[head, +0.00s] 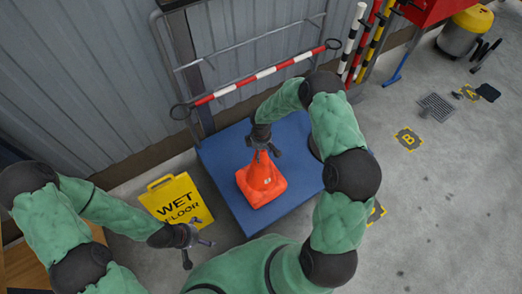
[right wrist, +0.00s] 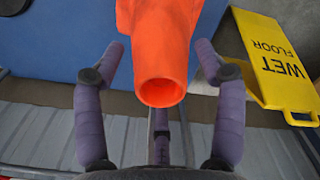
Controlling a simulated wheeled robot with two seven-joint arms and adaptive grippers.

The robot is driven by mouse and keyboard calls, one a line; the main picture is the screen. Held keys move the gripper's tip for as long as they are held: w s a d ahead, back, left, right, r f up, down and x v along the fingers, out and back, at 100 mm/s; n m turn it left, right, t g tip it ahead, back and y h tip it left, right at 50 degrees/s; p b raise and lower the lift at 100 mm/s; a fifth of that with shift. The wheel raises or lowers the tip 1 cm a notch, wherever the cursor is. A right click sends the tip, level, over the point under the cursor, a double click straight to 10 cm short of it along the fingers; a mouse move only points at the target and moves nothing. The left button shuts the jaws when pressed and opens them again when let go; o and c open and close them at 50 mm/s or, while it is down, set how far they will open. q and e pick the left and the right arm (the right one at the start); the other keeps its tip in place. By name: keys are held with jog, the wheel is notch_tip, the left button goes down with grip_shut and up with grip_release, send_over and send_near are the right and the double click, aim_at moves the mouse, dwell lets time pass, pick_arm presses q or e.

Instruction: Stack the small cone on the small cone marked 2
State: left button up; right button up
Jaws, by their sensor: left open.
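An orange cone (head: 262,186) stands upright on the blue platform (head: 225,165); a small pale mark shows on its side, too small to read. I cannot tell whether it is one cone or two nested. My right gripper (head: 264,152) is over its top. In the right wrist view the cone's hollow tip (right wrist: 162,92) points toward the camera between the two spread fingers (right wrist: 161,52), with a gap on each side. My left gripper (head: 197,246) is open and empty, left of the platform and below the wet floor sign. No other cone is clearly visible.
A yellow wet floor sign (head: 176,200) stands just left of the platform. A red-and-white barrier bar (head: 262,74) runs behind it by the metal wall. Striped poles (head: 366,40) and a red box (head: 428,10) are at the back right. The right floor is mostly clear.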

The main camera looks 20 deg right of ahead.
dwell(0.3)
notch_tip(320, 180, up, 12)
dwell(0.6)
jog(key=shift+a, duration=0.1)
jog(key=s+a+f+m+y+p, duration=0.35)
jog(key=s+a+f+m, duration=0.2)
jog(key=s+a, duration=0.45)
jog(key=s+a+m+p, duration=0.2)
jog(key=s+m, duration=0.1)
jog(key=s, duration=0.3)
jog(key=s+a+f+m+p, duration=0.1)
jog(key=s+a+m+p, duration=0.1)
jog(key=s+m, duration=0.2)
jog(key=shift+s+a, duration=0.35)
jog(key=shift+s, duration=1)
jog(key=shift+y, duration=0.25)
